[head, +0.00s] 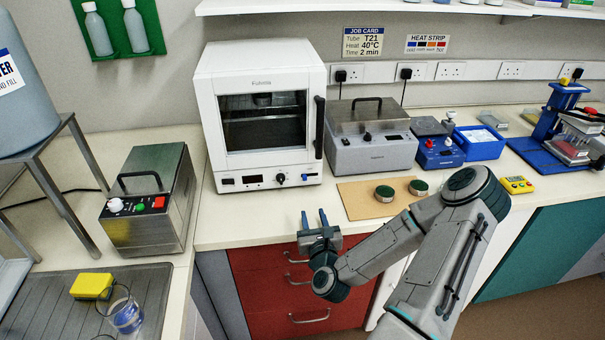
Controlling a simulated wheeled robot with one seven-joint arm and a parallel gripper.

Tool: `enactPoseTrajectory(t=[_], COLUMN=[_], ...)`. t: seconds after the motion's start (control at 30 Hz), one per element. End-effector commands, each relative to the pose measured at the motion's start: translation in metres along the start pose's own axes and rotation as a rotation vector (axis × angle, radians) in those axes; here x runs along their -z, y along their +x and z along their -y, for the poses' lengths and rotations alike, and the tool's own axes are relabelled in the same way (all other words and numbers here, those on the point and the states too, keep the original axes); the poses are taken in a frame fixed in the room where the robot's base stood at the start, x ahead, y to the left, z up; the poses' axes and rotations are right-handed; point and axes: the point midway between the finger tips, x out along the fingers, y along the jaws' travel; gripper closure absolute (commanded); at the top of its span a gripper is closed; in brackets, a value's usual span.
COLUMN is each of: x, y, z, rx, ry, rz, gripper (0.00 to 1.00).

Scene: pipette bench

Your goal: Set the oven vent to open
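The white oven (262,60) stands at the back of the bench, left of centre, with its glass door (265,122) shut and a dark vertical handle (319,128) on the right. Its lower front panel carries a dark switch (227,181), a small display (252,179), a round knob (280,178) and a small control (305,177) at the right end. Which one is the vent control, and its setting, are too small to tell. My gripper (314,214) is open and empty, in front of the bench edge, below and apart from the oven panel.
A metal box with a black handle (150,195) stands left of the oven; a grey lidded bath (372,150) stands right. A tan board (362,202) with two round green-topped pieces lies right of my gripper. The bench strip before the oven is clear.

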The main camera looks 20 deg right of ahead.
Motion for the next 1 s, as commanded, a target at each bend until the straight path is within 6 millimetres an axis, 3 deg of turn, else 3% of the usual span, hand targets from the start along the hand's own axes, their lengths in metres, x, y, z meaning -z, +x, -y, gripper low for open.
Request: enactPoseTrajectory(t=[0.37, 0.8, 1.0], x=[0.003, 0.003, -0.005], y=[0.010, 0.027, 0.067], z=[0.011, 0.007, 0.006], rx=[0.029, 0.021, 0.020], ry=[0.020, 0.019, 0.021], rz=[0.014, 0.012, 0.011], gripper=[0.65, 0.65, 0.65])
